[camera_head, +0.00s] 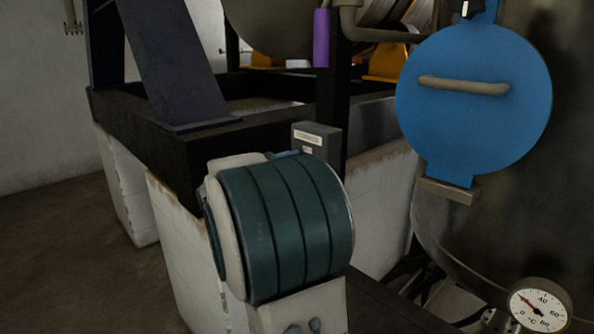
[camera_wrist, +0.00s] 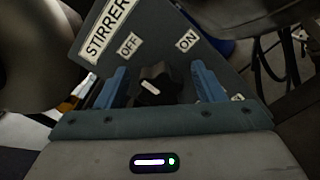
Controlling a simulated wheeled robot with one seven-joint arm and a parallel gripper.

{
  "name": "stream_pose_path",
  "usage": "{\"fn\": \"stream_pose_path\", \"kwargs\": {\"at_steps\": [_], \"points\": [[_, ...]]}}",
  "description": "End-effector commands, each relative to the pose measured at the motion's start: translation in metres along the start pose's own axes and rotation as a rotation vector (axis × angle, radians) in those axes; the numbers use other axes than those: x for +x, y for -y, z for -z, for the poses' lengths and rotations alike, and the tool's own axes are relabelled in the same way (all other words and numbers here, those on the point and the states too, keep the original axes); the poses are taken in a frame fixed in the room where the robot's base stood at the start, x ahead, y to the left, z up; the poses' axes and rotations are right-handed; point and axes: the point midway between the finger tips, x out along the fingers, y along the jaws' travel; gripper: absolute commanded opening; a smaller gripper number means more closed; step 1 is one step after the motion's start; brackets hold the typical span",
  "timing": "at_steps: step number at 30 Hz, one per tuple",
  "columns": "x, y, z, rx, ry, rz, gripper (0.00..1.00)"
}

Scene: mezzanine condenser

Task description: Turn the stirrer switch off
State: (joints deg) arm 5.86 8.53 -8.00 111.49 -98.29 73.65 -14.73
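The grey stirrer switch box (camera_wrist: 160,50) fills the upper middle of the wrist view, tilted, with the labels STIRRER, OFF and ON. Its black knob (camera_wrist: 162,80) carries a white mark; OFF is above it to the left and ON above it to the right. My gripper (camera_wrist: 158,82) is open, one blue finger on each side of the knob, with a visible gap on both sides. In the head view the box (camera_head: 317,134) stands just behind my arm, which hides its lower part and most of my gripper.
A black frame (camera_head: 160,140) on white blocks runs behind and left of the box. A large metal vessel (camera_head: 560,180) with a blue round cover (camera_head: 474,125) and a dial gauge (camera_head: 540,308) is at right. Cables (camera_wrist: 265,60) hang at the wrist view's right. Floor at left is clear.

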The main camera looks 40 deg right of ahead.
Motion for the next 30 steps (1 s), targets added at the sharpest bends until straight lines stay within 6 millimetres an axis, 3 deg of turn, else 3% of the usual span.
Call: {"fn": "stream_pose_path", "kwargs": {"at_steps": [7, 11, 24, 30], "points": [[-0.002, -0.001, 0.000, 0.002, 0.000, -0.001, 0.62], [-0.016, -0.001, 0.000, 0.003, -0.003, -0.004, 0.62], [-0.110, 0.000, 0.001, 0.001, -0.002, -0.003, 0.62], [-0.134, 0.000, 0.000, 0.001, -0.001, -0.001, 0.62]]}}
